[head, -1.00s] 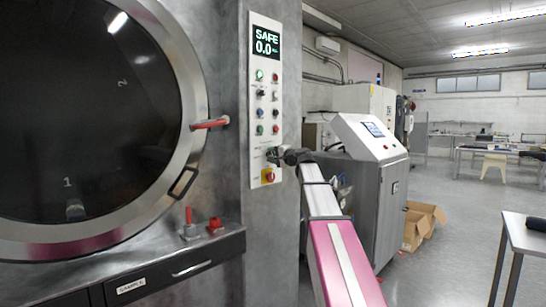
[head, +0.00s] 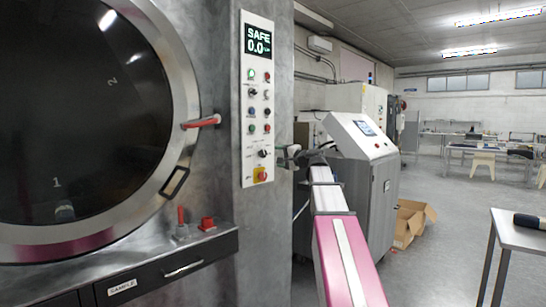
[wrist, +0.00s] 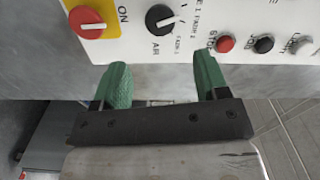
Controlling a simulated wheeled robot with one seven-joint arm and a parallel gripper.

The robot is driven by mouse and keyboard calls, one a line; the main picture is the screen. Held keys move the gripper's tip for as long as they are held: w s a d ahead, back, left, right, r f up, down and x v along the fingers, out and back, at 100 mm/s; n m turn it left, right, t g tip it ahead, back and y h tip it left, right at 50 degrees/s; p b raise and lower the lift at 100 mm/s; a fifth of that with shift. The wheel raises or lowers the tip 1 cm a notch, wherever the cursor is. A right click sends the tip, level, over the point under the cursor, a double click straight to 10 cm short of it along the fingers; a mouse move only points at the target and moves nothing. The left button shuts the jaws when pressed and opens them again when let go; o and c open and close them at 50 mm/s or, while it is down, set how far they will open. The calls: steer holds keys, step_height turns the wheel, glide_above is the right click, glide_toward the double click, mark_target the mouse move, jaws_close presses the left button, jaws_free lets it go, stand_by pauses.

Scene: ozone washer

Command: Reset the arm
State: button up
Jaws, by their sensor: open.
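My gripper (wrist: 163,88) shows in the wrist view with two green fingertips spread apart and nothing between them. It is just short of the white control panel, near the black AIR knob (wrist: 160,19) and the red knob on a yellow plate (wrist: 88,22). In the head view my gripper (head: 290,152) is small and sits just right of the panel's lower edge, apart from it. The control panel (head: 257,150) stands upright on the washer's column, and its display (head: 257,42) reads SAFE 0.0. The fingertips are too small to make out in the head view.
The washer's round door (head: 85,120) with a red handle (head: 201,121) fills the left. A ledge below carries a red-handled valve (head: 181,222) and a red knob (head: 207,223). A grey cabinet (head: 355,200) stands behind my arm.

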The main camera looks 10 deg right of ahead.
steer(key=shift+v, duration=0.75)
steer(key=s+a+f+n+g+h, duration=0.1)
steer(key=s+a+f+g+h, duration=0.15)
steer(key=f, duration=0.95)
steer(key=s+a+f+n+g+h, duration=0.1)
steer(key=s+a+f+n+g, duration=0.2)
steer(key=f, duration=1)
steer(key=s+a+f+g+h, duration=0.1)
steer(key=s+a+f+g, duration=0.2)
steer(key=f, duration=0.9)
steer(key=s+d+f+n+g+h, duration=0.1)
steer(key=s+f+n+g+h, duration=0.3)
steer(key=s+f, duration=1.6)
step_height(320, 180, down, 2)
steer(key=shift+d+f+n+g+h, duration=0.1)
steer(key=shift+d+n+g+h, duration=0.3)
steer(key=shift+g+h, duration=0.65)
